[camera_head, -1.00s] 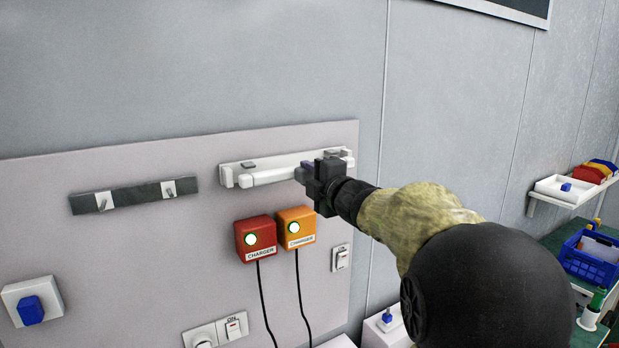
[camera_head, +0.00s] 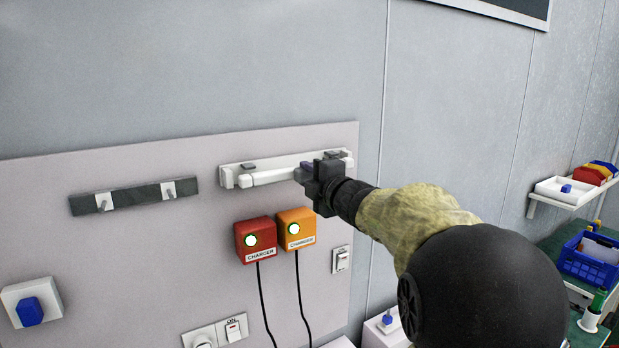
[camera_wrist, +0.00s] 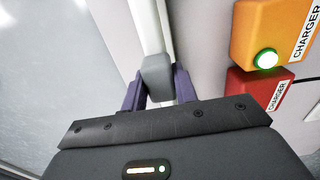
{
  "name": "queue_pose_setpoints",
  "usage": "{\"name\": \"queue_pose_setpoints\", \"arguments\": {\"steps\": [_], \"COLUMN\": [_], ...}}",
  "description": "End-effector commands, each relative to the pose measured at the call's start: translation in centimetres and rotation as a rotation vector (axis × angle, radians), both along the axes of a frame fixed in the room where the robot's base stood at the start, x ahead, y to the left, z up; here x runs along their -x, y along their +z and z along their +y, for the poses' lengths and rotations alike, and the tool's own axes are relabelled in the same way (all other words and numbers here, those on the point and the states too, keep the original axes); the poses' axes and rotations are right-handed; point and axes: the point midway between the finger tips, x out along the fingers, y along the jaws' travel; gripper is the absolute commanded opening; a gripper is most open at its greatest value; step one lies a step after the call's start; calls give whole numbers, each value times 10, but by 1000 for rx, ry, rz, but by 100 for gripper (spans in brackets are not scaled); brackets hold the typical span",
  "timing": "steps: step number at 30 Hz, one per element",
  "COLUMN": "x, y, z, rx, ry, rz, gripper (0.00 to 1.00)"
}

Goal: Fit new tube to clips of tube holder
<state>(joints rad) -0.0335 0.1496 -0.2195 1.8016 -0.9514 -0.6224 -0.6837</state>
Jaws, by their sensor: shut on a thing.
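A white tube (camera_head: 272,176) lies along the front of a long white holder (camera_head: 236,168) on the wall panel. In the wrist view, the purple fingers (camera_wrist: 158,88) are closed around a grey block (camera_wrist: 157,76), in line with the white tube (camera_wrist: 147,25). Whether the tube is seated in the holder's clips cannot be told.
A dark bar (camera_head: 137,196) with two pale clips is on the panel at left. A red charger (camera_head: 255,239) and an orange charger (camera_head: 296,229), with hanging cords, are just below the holder.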

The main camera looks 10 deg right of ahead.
Motion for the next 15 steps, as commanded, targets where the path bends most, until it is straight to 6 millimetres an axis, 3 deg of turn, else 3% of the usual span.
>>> {"name": "queue_pose_setpoints", "arguments": {"steps": [15], "x": [-14], "y": [0], "z": [4], "rx": [0], "ry": [0], "rz": [-1], "gripper": [5]}}
